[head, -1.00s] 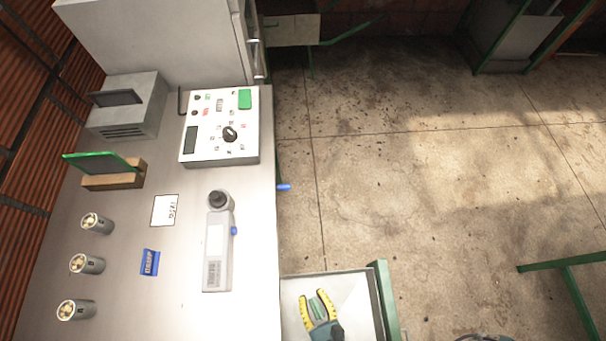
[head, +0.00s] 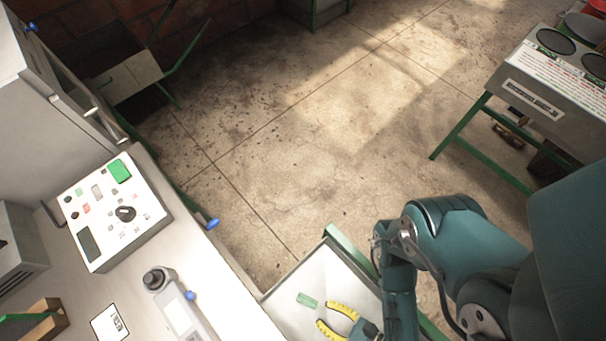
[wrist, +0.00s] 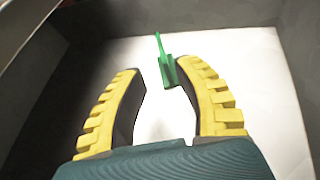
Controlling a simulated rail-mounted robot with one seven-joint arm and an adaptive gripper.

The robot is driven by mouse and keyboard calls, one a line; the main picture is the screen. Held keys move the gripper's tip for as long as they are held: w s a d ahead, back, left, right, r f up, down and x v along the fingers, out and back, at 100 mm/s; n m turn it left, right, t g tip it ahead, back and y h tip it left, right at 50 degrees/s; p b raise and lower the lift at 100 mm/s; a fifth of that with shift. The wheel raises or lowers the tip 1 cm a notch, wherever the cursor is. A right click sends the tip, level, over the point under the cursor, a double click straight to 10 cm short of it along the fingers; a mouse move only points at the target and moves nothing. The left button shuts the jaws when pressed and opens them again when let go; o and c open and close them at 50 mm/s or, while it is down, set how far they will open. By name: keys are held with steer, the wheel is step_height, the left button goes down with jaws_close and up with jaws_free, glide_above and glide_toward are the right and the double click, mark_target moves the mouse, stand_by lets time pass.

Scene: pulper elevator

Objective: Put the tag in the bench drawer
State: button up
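The green tag (head: 307,300) lies on the pale floor of the pulled-out bench drawer (head: 325,262). It also shows in the wrist view (wrist: 166,68), just beyond the fingertips and close to the right finger, partly overlapped by it. My gripper (head: 325,313), with yellow ribbed fingers, is over the drawer. In the wrist view my gripper (wrist: 160,70) has its fingers wide apart with nothing held between them. The drawer walls (wrist: 295,75) surround the white floor there.
The bench top on the left holds a control panel (head: 115,213), a grey handheld device (head: 178,312) and a printed card (head: 109,322). A blue knob (head: 212,223) sticks out at the bench edge. Open concrete floor lies beyond the drawer. A green-legged table (head: 555,105) stands at right.

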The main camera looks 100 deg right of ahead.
steer(key=p, duration=0.1)
steer(key=s+a+r+p, duration=0.1)
steer(key=shift+s+a+r+p, duration=0.1)
steer(key=shift+s+r+p, duration=0.2)
steer(key=shift+p, duration=0.05)
steer(key=shift+s+f, duration=0.1)
